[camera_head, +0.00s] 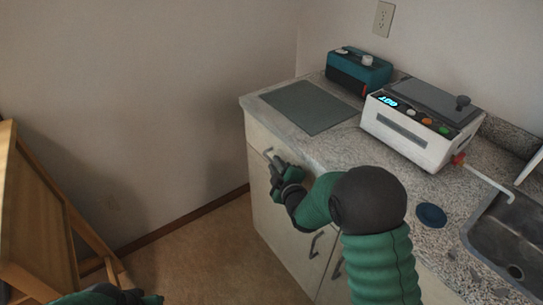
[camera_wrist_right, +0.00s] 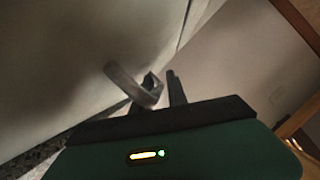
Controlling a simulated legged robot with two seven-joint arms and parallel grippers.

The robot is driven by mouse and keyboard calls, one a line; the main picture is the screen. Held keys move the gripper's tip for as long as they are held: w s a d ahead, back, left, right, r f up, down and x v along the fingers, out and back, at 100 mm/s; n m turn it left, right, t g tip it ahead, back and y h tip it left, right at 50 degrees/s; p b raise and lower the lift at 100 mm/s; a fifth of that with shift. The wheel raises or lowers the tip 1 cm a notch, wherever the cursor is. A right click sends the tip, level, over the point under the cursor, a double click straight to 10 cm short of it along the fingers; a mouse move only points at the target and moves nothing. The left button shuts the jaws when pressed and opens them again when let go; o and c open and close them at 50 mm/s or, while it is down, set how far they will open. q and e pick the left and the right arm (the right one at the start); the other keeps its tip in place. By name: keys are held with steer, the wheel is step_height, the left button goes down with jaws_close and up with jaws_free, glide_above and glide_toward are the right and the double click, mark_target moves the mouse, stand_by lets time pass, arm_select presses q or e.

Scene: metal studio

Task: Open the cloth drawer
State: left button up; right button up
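The cabinet front (camera_head: 262,200) under the counter has a pale panel with a grey curved handle (camera_head: 268,154) near its top left; the panel looks closed. My right gripper (camera_head: 277,166) is at this handle. In the right wrist view the handle (camera_wrist_right: 124,80) curves down to the dark fingers of my right gripper (camera_wrist_right: 164,88), overlapping the left one. A narrow gap shows between the fingers; whether they grip the handle is unclear. My left gripper (camera_head: 125,296) is partly in view at the bottom edge, its fingers unclear. No cloth is visible.
A second handle (camera_head: 316,244) sits lower on the cabinet. The speckled counter (camera_head: 335,148) holds a grey mat (camera_head: 307,107), a teal appliance (camera_head: 358,72), a white appliance (camera_head: 410,130) and a sink (camera_head: 510,240). A wooden frame (camera_head: 40,215) stands at left. Floor between is clear.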

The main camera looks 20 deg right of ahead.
steer(key=shift+s+r, duration=0.15)
steer(key=shift+r, duration=0.05)
steer(key=shift+a, duration=0.1)
jaws_close()
steer(key=shift+f, duration=0.2)
stand_by(1.0)
